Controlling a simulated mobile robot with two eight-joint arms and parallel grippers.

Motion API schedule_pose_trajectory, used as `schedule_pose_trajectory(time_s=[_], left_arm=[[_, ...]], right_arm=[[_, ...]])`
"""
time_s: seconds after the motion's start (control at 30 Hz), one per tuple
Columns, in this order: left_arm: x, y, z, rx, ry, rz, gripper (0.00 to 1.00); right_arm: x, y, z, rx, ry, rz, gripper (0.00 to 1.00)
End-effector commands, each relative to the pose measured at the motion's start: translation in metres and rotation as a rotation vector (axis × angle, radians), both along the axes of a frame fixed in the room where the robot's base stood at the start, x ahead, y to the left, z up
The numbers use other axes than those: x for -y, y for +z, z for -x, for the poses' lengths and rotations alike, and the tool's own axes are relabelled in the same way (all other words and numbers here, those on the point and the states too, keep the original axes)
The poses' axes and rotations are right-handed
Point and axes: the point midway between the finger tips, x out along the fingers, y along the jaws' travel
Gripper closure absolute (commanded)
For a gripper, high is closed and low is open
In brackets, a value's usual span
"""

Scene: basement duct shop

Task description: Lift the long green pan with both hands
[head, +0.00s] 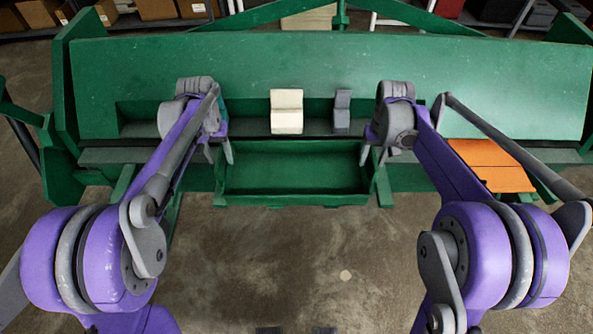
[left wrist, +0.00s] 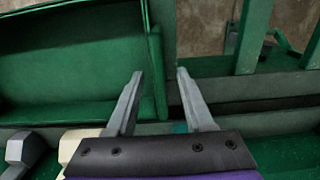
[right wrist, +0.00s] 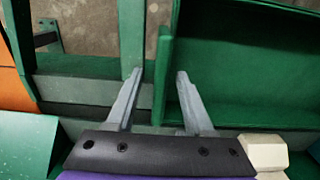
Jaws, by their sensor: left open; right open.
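The long green pan (head: 293,170) is an empty, open tray at the front edge of the green machine, its long side running left to right. My left gripper (head: 220,158) is open at the pan's left end. In the left wrist view its fingers (left wrist: 158,72) lie on either side of the pan's end wall (left wrist: 157,90). My right gripper (head: 372,160) is open at the right end. In the right wrist view its fingers (right wrist: 160,72) likewise lie either side of the other end wall (right wrist: 163,88). I cannot tell whether any finger touches the pan.
The large green machine (head: 300,70) stands behind the pan. A cream block (head: 287,110) and a smaller grey block (head: 342,108) sit on it just behind the pan. An orange panel (head: 492,162) lies to the right. The concrete floor (head: 290,260) in front is clear.

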Motion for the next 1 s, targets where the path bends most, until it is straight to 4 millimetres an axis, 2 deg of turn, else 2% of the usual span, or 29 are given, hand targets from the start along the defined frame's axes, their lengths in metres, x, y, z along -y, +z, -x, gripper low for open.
schedule_pose_trajectory(time_s=[0.13, 0.4, 0.43, 1.0], left_arm=[[0.0000, 0.0002, 0.0000, 0.000, 0.000, 0.000, 0.49], [-0.0001, 0.0003, 0.0000, 0.000, 0.000, 0.000, 0.98], [-0.0001, 0.0004, 0.0000, 0.000, 0.000, 0.000, 1.00], [-0.0001, 0.0005, 0.0000, 0.000, 0.000, 0.000, 1.00]], right_arm=[[0.0000, 0.0002, 0.0000, 0.000, 0.000, 0.000, 0.49], [0.0000, 0.0003, 0.0000, 0.000, 0.000, 0.000, 0.98], [0.0000, 0.0003, 0.0000, 0.000, 0.000, 0.000, 1.00], [0.0001, 0.0005, 0.0000, 0.000, 0.000, 0.000, 1.00]])
